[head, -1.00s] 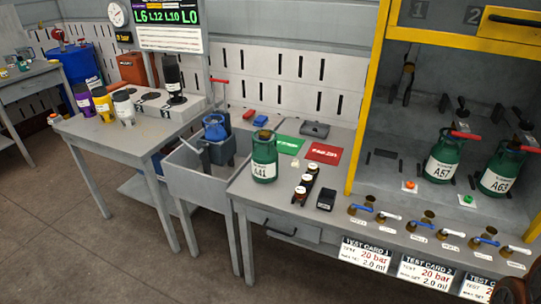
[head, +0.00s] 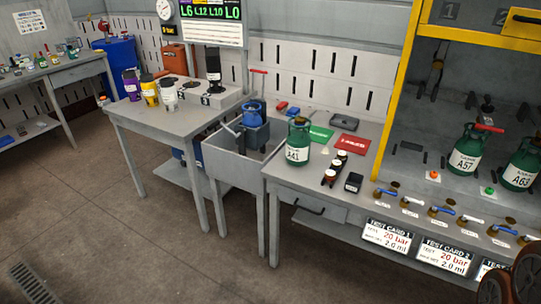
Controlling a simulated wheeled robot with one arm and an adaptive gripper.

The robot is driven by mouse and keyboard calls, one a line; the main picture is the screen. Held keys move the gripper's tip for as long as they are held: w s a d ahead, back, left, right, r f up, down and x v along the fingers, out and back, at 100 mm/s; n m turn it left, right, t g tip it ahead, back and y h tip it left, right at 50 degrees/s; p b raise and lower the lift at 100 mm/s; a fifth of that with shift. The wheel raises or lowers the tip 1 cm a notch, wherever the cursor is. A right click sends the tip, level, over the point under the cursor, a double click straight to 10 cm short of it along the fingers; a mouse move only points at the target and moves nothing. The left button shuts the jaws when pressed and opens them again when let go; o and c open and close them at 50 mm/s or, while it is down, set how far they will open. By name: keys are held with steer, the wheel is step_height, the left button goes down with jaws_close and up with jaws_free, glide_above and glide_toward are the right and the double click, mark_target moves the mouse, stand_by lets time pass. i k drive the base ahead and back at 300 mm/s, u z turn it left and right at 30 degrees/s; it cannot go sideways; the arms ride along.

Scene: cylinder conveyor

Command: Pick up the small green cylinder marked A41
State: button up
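The small green cylinder marked A41 (head: 298,142) stands upright near the left end of the grey workbench (head: 290,178), its white label facing me. Two similar green cylinders, A57 (head: 466,150) and A63 (head: 521,165), stand inside the yellow-framed cabinet at the right. My gripper is not clearly in view. A dark and brown rounded shape shows at the lower right corner, and I cannot tell what it is.
A grey sink (head: 221,168) with a blue device (head: 253,115) adjoins the bench on the left. Beyond it, a table (head: 168,122) holds purple, yellow and white containers. A green card (head: 321,133), a red card (head: 354,142) and a black box (head: 353,182) lie near A41. The floor in front is clear.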

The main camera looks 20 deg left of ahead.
mark_target(299, 140)
steer(key=u, duration=0.35)
steer(key=k, duration=0.9)
steer(key=u, duration=1.35)
steer(key=i, duration=1.05)
steer(key=u, duration=0.35)
steer(key=i, duration=1.45)
steer(key=z, duration=0.6)
